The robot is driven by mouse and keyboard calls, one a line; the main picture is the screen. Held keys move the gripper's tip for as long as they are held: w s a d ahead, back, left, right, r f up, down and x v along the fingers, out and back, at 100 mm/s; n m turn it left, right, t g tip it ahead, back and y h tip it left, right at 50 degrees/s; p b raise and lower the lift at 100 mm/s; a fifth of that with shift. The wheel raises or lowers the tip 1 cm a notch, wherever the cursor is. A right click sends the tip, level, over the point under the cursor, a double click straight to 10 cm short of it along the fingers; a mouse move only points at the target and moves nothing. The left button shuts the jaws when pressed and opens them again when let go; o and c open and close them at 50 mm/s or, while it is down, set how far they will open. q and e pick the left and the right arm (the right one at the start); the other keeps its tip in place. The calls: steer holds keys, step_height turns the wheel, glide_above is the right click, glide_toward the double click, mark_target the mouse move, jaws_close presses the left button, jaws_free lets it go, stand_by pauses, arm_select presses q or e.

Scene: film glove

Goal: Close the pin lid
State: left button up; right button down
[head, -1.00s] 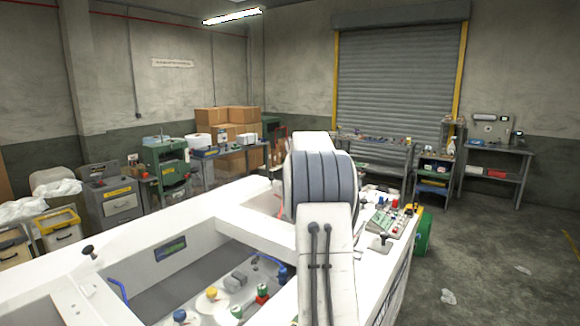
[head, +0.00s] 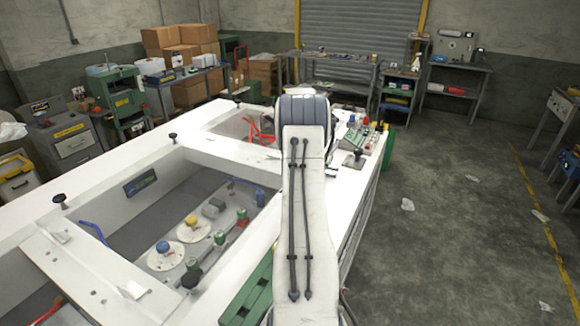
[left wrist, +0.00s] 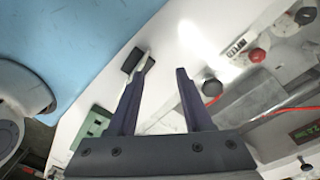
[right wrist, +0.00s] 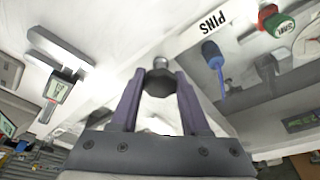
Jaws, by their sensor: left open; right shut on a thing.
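In the right wrist view a white strip labelled PINS (right wrist: 212,28) lies just beyond my right gripper (right wrist: 158,75). The right gripper is shut on a dark round knob (right wrist: 160,82) with a pale metal tip. The outline of the pin lid is not clear here, so I cannot tell how far open it is. My left gripper (left wrist: 160,65) is open and empty above a white surface (left wrist: 160,40). A small black block (left wrist: 133,60) lies by its left finger. Neither gripper's fingers show in the head view, where a white arm link of mine hides part of the bench.
The white bench frame (head: 100,270) has open bays, with several valves and a blue knob (head: 163,247) inside. Black knobs (head: 60,199) stand on its rims. A control panel (head: 362,140) with levers is at the far right end.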

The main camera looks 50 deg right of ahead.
steer(key=shift+s+f, duration=0.25)
steer(key=shift+f, duration=0.3)
steer(key=c, duration=0.6)
jaws_free()
steer(key=shift+o, duration=1.1)
steer(key=shift+f, duration=0.1)
steer(key=shift+w, duration=0.1)
steer(key=shift+r, duration=0.3)
steer(key=p+v, duration=0.5)
steer(key=v, duration=0.5)
